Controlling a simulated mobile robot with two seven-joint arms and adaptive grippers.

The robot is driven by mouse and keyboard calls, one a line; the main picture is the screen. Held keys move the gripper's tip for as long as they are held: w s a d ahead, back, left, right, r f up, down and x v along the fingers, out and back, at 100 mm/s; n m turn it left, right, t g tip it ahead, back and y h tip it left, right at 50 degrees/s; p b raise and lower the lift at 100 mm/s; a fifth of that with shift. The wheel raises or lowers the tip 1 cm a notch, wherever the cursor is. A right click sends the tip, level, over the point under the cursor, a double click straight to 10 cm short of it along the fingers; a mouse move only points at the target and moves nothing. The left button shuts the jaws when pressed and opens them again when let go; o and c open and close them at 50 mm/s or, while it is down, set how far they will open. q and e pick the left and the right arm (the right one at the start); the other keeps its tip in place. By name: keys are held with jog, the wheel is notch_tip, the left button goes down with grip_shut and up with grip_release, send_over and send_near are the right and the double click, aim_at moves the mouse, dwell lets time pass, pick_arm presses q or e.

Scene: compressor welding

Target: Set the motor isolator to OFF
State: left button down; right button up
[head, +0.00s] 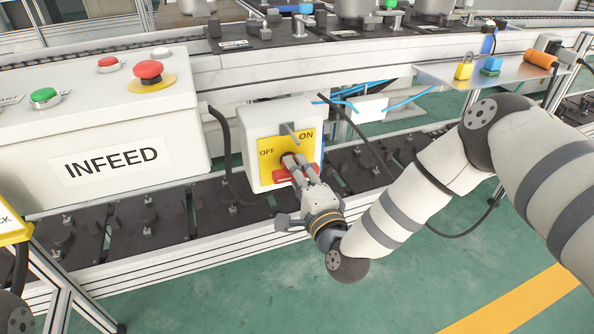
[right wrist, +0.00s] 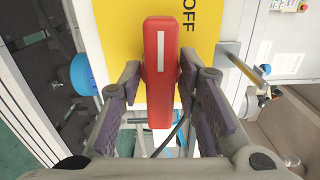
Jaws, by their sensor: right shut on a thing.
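The motor isolator is a pale box (head: 255,152) with a yellow plate (head: 266,165), marked OFF at left and ON at upper right. Its red handle (head: 281,176) lies roughly crosswise, close to horizontal, in the head view. In the right wrist view the red handle (right wrist: 160,85) has a white stripe towards one end, and the OFF lettering (right wrist: 188,17) is beside that end. My right gripper (head: 298,166) is shut on the red handle, one finger on each side. The fingers hide part of the handle in the head view. My left gripper is not in view.
A metal tab (head: 290,132) juts from the box above the handle. The INFEED panel (head: 100,140) with its buttons stands at left. A shelf (head: 437,72) with a yellow padlock (head: 464,67) is at upper right. Cables hang beside the box.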

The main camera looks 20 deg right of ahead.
jog(key=shift+n, duration=0.4)
jog(key=o, duration=0.9)
jog(key=shift+d, duration=0.1)
jog(key=shift+s, duration=0.15)
jog(key=s, duration=1.1)
jog(key=shift+s+d, duration=0.15)
jog(key=shift+s, duration=0.25)
